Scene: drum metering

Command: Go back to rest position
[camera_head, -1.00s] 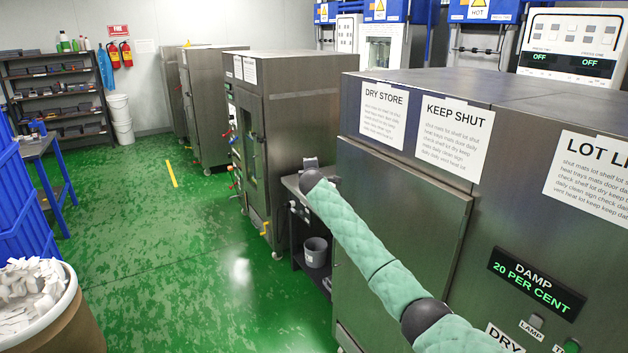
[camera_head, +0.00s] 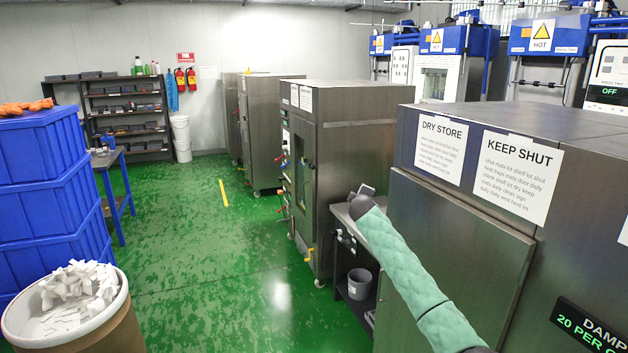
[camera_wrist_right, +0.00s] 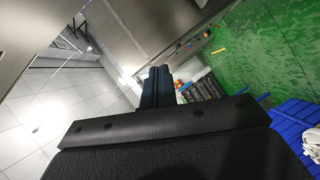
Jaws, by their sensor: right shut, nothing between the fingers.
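My right arm (camera_head: 415,275), in a quilted green sleeve, reaches in from the bottom right of the head view. It ends in a dark rounded joint (camera_head: 361,206) in front of the steel cabinet. I cannot make out the fingers clearly in the head view. In the wrist view the right gripper (camera_wrist_right: 157,84) shows two dark fingers close together, shut and empty. No held object shows. My left arm and left gripper are not in view.
The DRY STORE cabinet (camera_head: 478,240) stands close to my right arm. A drum of white pieces (camera_head: 112,318) and stacked blue crates (camera_head: 45,200) stand at the left. A grey bucket (camera_head: 359,284) sits on a low shelf. The green floor (camera_head: 220,260) between is clear.

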